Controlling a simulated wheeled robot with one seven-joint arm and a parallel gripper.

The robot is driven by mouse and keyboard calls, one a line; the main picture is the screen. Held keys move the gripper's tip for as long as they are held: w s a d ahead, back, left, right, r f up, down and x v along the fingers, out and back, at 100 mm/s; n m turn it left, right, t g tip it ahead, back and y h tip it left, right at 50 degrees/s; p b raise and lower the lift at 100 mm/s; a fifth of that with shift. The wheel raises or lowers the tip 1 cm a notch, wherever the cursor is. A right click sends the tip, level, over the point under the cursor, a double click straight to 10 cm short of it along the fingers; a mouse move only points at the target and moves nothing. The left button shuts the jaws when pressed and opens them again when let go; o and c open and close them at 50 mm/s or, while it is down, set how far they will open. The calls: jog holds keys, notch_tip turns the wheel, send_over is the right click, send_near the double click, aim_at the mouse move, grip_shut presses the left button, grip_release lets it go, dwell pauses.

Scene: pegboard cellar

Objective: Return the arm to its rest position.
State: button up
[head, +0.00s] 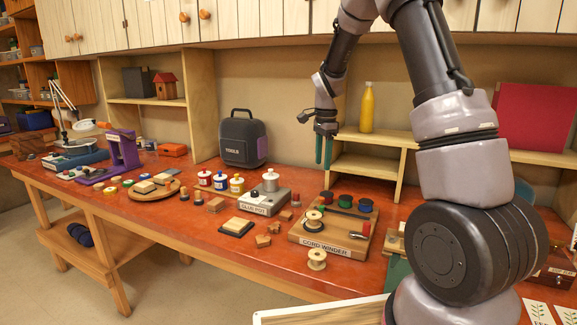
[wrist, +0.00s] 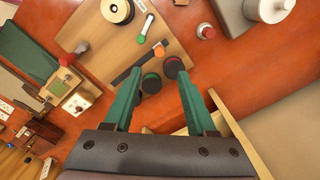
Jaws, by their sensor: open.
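My arm reaches up and forward over the right part of the red workbench (head: 200,222). My gripper (head: 323,152) points down above the back of the bench, behind the cord winder board (head: 310,237). Its two green fingers are apart, with nothing between them. In the wrist view my gripper (wrist: 155,95) shows the same open fingers, with the spools of the cord winder board (wrist: 170,35) beyond the tips. The fingers appear clear of the board and the spools.
A shelf unit (head: 368,168) with a yellow bottle (head: 367,107) stands close behind my gripper. Upper cabinets (head: 240,20) hang above. A glue pot (head: 270,181), paint jars and a tool case (head: 242,138) stand to the left. Open floor (head: 180,290) lies before the bench.

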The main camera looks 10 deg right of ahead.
jog(key=s+d+r+n+t+y, duration=0.1)
jog(key=s+r+n+t, duration=0.3)
jog(key=s+r, duration=0.95)
jog(key=s+r+n+t, duration=0.1)
jog(key=s+r+n, duration=0.2)
jog(key=s, duration=0.5)
jog(key=s+r+n+t, duration=0.1)
jog(key=s+r+n, duration=0.2)
jog(key=s, duration=0.4)
jog(key=shift+s+r+n+t+y, duration=0.35)
jog(key=shift+n+t+y, duration=0.05)
jog(key=shift+n, duration=0.3)
